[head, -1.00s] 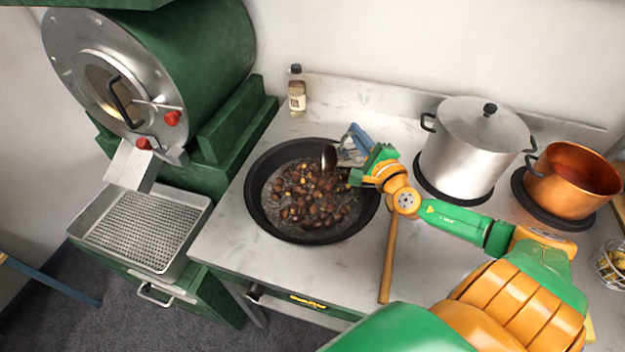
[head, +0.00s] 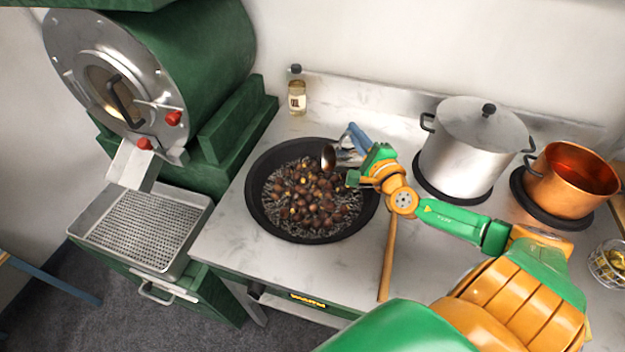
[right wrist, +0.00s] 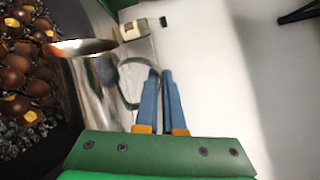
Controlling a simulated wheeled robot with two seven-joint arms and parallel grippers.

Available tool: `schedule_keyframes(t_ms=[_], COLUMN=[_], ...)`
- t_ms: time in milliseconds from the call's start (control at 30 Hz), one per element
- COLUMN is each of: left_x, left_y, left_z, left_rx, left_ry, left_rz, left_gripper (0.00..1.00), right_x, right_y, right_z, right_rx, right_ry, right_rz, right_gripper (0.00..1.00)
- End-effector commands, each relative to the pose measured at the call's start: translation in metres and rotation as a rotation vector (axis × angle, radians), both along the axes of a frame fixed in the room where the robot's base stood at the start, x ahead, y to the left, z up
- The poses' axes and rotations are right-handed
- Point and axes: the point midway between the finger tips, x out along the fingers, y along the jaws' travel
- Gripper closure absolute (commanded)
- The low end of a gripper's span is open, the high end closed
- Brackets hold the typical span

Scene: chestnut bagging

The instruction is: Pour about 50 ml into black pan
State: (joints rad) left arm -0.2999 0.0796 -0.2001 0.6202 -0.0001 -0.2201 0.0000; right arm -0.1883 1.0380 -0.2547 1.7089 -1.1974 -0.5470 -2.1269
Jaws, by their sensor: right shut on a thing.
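The black pan (head: 252,205) sits on the counter and holds many brown chestnuts, some showing yellow, over dark gritty bits. My right gripper (head: 354,148) is at the pan's right back edge, shut on a small shiny metal jug (head: 345,158). The jug is tilted left, its mouth over the pan's right side. In the right wrist view the blue fingers (right wrist: 160,85) close at the jug's handle, and the jug (right wrist: 88,85) points its mouth at the chestnuts. I cannot make out a falling stream or the level inside. My left gripper is not in view.
A wooden handle (head: 388,262) lies right of the pan. A lidded steel pot (head: 462,155) and a copper pot (head: 565,190) stand further right. A small bottle (head: 297,97) is at the back wall. A green roaster (head: 205,50) and perforated tray (head: 80,228) are left.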

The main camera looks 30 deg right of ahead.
Motion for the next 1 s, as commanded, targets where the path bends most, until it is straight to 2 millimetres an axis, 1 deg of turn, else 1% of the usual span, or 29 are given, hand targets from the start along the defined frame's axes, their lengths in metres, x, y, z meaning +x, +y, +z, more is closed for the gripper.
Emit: schedule_keyframes(t_ms=[1000], left_x=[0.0], left_y=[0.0], left_z=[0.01], left_rx=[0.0], left_ry=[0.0], left_rz=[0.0], left_gripper=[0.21], right_x=[0.002], right_y=[0.008], right_z=[0.003], right_rx=[-0.044], right_ry=[0.006], right_rz=[0.0], right_gripper=[1.0])
